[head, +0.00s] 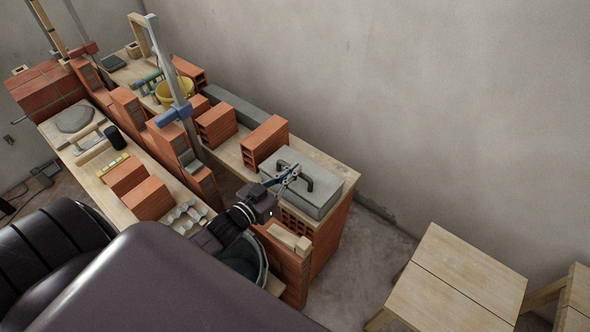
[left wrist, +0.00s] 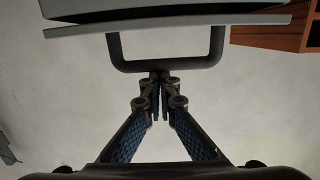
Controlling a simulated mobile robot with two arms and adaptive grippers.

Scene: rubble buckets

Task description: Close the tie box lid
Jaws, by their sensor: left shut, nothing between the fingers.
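The tie box (head: 318,209) is a grey metal box at the right end of the brick-supported planks. Its lid (head: 325,172) lies over the top, with a dark U-shaped handle (head: 306,177). Whether the lid is fully seated cannot be told. In the left wrist view the lid (left wrist: 90,29) shows edge-on, and the handle (left wrist: 217,48) points toward my gripper. My left gripper (head: 293,173) is at the handle, shut and empty. Its fingertips (left wrist: 160,78) meet at the handle's crossbar; whether they touch it is unclear. My right gripper is out of view.
Hollow bricks (head: 264,141) stand just behind the box. A dark bucket (head: 246,262) is below my left arm. A grey clamp bar (head: 170,68) rises from the bricks on the left. A wooden table (head: 455,275) stands at the right, with free floor between. The wall is behind.

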